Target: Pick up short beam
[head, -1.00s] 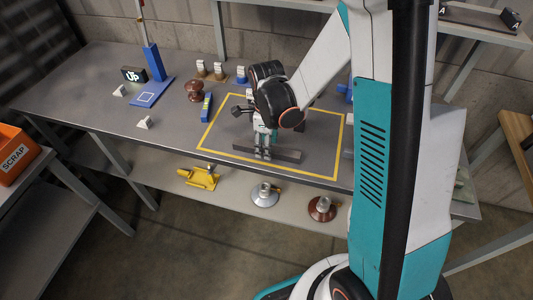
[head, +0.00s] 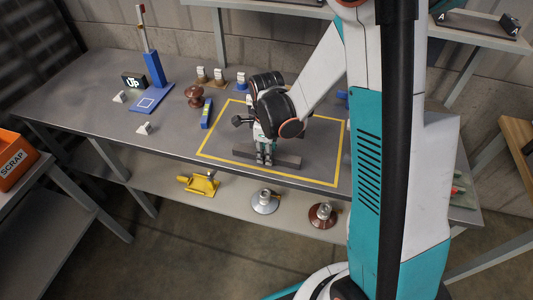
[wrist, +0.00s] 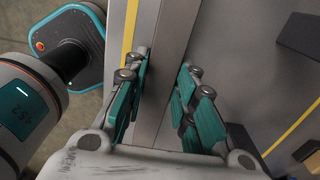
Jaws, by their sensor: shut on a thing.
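The short beam (head: 287,161) is a dark grey bar inside the yellow-outlined area of the workbench, near its front edge. My gripper (head: 265,160) reaches down over the middle of the beam, and its fingers are shut on it. In the wrist view the beam (wrist: 168,50) runs lengthwise between the teal finger pads of my gripper (wrist: 160,95). The beam appears to be at or very near the bench top; I cannot tell if there is a gap under it.
A blue stand (head: 155,70), a brown insulator (head: 194,93) and several small capped pieces (head: 219,75) stand on the bench (head: 105,75). A yellow tool (head: 200,184) and two disc insulators (head: 265,202) are on the lower shelf. An orange scrap bin (head: 13,158) is at left.

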